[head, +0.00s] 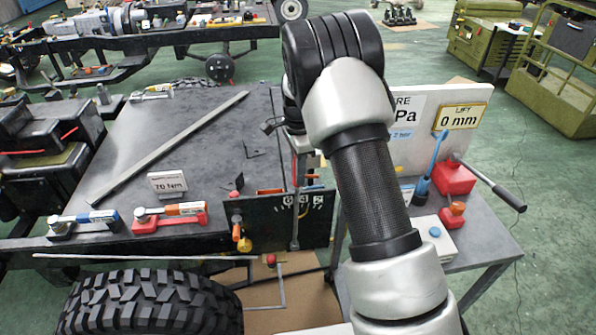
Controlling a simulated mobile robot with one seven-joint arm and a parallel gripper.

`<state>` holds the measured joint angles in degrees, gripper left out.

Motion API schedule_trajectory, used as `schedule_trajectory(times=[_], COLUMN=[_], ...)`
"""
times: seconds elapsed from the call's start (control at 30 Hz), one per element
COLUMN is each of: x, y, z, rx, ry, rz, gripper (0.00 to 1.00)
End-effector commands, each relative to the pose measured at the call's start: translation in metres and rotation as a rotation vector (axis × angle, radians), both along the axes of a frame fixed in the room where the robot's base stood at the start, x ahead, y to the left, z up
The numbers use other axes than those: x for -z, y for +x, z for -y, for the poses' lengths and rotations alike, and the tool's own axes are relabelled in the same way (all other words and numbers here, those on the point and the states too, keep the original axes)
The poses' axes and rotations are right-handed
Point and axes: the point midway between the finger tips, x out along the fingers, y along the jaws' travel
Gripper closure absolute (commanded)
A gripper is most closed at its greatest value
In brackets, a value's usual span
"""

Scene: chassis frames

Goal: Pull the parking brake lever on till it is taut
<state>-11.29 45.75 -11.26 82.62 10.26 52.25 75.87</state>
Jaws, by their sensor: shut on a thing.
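The parking brake lever (295,205) looks like the upright grey bar in front of the black panel (262,225), which bears a white-marked scale. Its top reaches up to my gripper (303,152). My arm comes up from the lower right, bends over at the top and drops to the lever. My gripper is shut on the lever's upper end. The forearm hides most of the gripper, so the fingertips and the grip itself do not show clearly. I cannot tell from this view how taut the brake is.
Left are a grey bench top (190,150), a long bar (165,150), torque wrenches and a 70 Nm sign (168,183). A big tyre (145,300) stands below. Right, a side table (470,225) holds red jacks (455,178) and an upright board with a 0 mm sign (462,116).

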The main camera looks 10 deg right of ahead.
Motion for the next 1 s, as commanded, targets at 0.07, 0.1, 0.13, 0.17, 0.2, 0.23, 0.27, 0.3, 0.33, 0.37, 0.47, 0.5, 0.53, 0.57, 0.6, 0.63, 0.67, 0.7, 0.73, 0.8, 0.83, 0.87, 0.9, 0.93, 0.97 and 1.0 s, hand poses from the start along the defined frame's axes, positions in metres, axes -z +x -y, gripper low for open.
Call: schedule_trajectory(times=[0.07, 0.1, 0.13, 0.17, 0.2, 0.23, 0.27, 0.3, 0.33, 0.37, 0.47, 0.5, 0.53, 0.57, 0.6, 0.63, 0.67, 0.7, 0.73, 0.8, 0.83, 0.87, 0.9, 0.93, 0.97, 1.0], x=[0.0, 0.0, 0.0, 0.0, 0.0, 0.0, 0.0, 0.0, 0.0, 0.0, 0.0, 0.001, 0.001, 0.001, 0.0, 0.0, 0.0, 0.0, 0.0, 0.0, 0.0, 0.0, 0.0, 0.0, 0.0, 0.0], y=[0.0, 0.0, 0.0, 0.0, 0.0, 0.0, 0.0, 0.0, 0.0, 0.0, 0.0, 0.0, 0.0, 0.0, 0.0, 0.0, 0.0, 0.0, 0.0, 0.0, 0.0, 0.0, 0.0, 0.0, 0.0, 0.0], z=[-0.002, -0.006, -0.01, -0.015, -0.021, -0.025, -0.029, -0.033, -0.035, -0.037, -0.038, -0.038, -0.038, -0.038, -0.038, -0.038, -0.038, -0.038, -0.038, -0.038, -0.038, -0.038, -0.038, -0.038, -0.038, -0.038], rx=[-0.002, -0.004, -0.005, -0.007, -0.008, -0.008, -0.007, -0.006, -0.005, -0.004, -0.001, 0.0, 0.0, 0.0, 0.0, 0.0, 0.0, 0.0, 0.0, 0.0, 0.0, 0.0, 0.0, 0.0, 0.0, 0.0], ry=[-0.004, -0.013, -0.022, -0.035, -0.051, -0.062, -0.073, -0.085, -0.093, -0.098, -0.105, -0.105, -0.105, -0.104, -0.104, -0.104, -0.104, -0.104, -0.104, -0.104, -0.103, -0.103, -0.103, -0.103, -0.103, -0.103], rz=[0.0, -0.002, -0.003, -0.004, -0.005, -0.005, -0.004, -0.003, -0.003, -0.002, -0.002, -0.001, -0.001, -0.001, -0.001, -0.001, -0.001, -0.001, -0.001, -0.001, -0.001, -0.001, 0.0, 0.0, 0.0, 0.0], gripper=[1.0, 1.0, 1.0, 1.0, 1.0, 1.0, 1.0, 1.0, 1.0, 1.0, 1.0, 1.0, 1.0, 1.0, 1.0, 1.0, 1.0, 0.73, 0.68, 0.58, 0.58, 0.58, 0.58, 0.58, 0.58, 0.58])
